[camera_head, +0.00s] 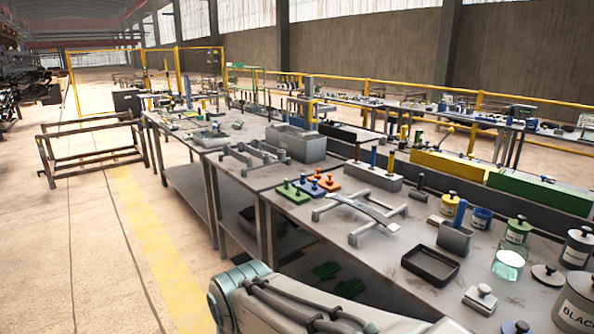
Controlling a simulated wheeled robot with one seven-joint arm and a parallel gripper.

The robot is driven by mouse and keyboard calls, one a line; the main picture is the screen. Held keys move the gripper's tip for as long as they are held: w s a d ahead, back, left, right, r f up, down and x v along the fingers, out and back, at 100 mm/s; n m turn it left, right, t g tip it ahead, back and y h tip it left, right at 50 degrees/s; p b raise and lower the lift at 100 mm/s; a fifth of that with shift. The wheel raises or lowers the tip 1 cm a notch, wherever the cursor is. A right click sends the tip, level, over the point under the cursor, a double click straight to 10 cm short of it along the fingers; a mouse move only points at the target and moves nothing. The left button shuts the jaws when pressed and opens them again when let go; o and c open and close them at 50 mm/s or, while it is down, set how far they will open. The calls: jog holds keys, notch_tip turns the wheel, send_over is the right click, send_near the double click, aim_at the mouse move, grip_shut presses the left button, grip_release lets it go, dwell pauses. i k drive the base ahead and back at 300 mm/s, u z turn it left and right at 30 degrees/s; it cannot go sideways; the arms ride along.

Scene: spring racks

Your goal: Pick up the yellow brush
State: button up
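I cannot be sure which item is the yellow brush. A slim upright yellow handle (390,162) stands at the right end of a long grey block (374,180) on the workbench, beside a blue handle (373,157) and a dark red one (357,150). Bristles are not visible on either. Part of my arm shows at the bottom edge. My gripper is outside the picture.
The workbench (330,240) carries a metal frame (361,215), coloured peg plates (293,192), a black tray (430,265), a glass jar (508,263) and lidded pots (578,248). Long yellow (450,163) and green (540,192) blocks lie behind.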

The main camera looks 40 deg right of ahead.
aim_at(392, 154)
jog(key=u, duration=0.05)
jog(key=i, duration=0.75)
jog(key=z, duration=0.35)
jog(key=i, duration=1.5)
jog(key=z, duration=1.75)
jog(key=i, duration=0.85)
jog(key=z, duration=0.85)
